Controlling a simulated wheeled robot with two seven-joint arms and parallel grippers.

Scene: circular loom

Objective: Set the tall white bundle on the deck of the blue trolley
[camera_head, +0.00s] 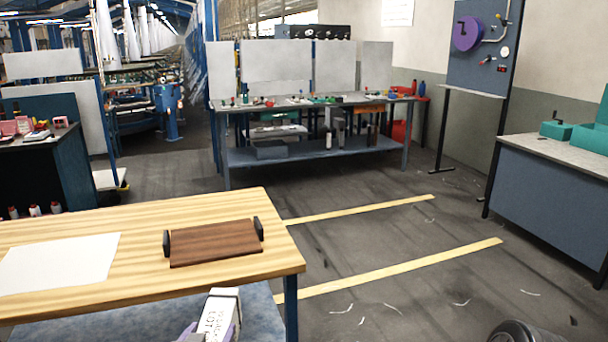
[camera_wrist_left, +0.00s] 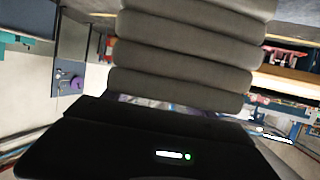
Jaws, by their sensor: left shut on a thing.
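In the left wrist view a stack of rounded, shaded grey folds (camera_wrist_left: 188,55), apparently the bundle close up, fills the upper middle. The fingertips are hidden there. A low pale deck with a caster and blue posts (camera_head: 108,180) stands at the far left, possibly the blue trolley.
A wooden table (camera_head: 190,210) stands in front, with a brown board with black handles (camera_head: 215,243) and a white sheet (camera_head: 60,262) on it. A cluttered workbench (camera_head: 310,155) stands behind. A blue-sided bench (camera_head: 550,180) is at right. Floor with yellow strips (camera_head: 400,268) lies open between.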

